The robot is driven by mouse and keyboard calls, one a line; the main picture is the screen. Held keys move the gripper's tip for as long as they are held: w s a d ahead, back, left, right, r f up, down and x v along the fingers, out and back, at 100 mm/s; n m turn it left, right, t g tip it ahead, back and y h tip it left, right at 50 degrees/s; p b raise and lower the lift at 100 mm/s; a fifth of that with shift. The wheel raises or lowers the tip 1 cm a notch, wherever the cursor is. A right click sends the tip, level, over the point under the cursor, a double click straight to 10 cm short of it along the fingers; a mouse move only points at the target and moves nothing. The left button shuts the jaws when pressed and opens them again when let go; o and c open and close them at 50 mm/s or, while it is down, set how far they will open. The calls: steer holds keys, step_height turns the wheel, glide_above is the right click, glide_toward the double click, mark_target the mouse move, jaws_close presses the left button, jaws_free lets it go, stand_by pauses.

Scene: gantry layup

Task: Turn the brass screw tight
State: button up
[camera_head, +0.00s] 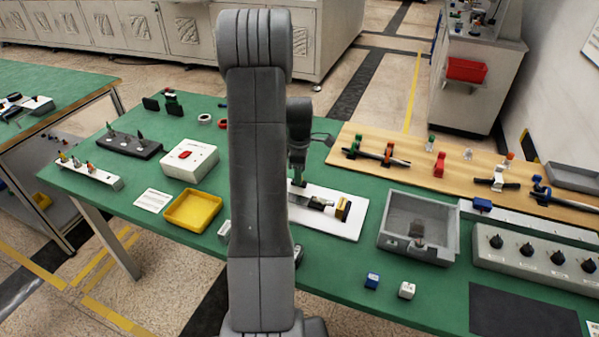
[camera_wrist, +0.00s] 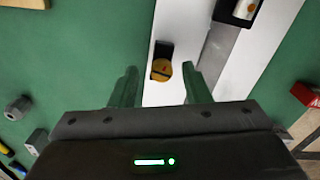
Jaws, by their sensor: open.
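The brass screw (camera_wrist: 161,70) shows in the wrist view as a round yellow head with a dark slot. It sits at the end of a black piece on the white plate (camera_wrist: 165,25). My gripper (camera_wrist: 159,72) is open, with one finger on each side of the screw head. Gaps show between the head and both fingers, and I cannot tell the height between them. In the head view my gripper (camera_head: 298,180) is over the left part of the white plate (camera_head: 330,222).
On the green table (camera_head: 340,280), a grey tray (camera_head: 448,250) stands right of the plate and a yellow tray (camera_head: 194,212) stands left. A brass-coloured block (camera_head: 343,207) is on the plate's right part. A white box with a red button (camera_head: 189,162) stands farther left.

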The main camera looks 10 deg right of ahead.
steer(key=shift+s+a+f, duration=0.1)
steer(key=shift+s, duration=0.05)
steer(key=shift+c, duration=0.3)
jaws_close()
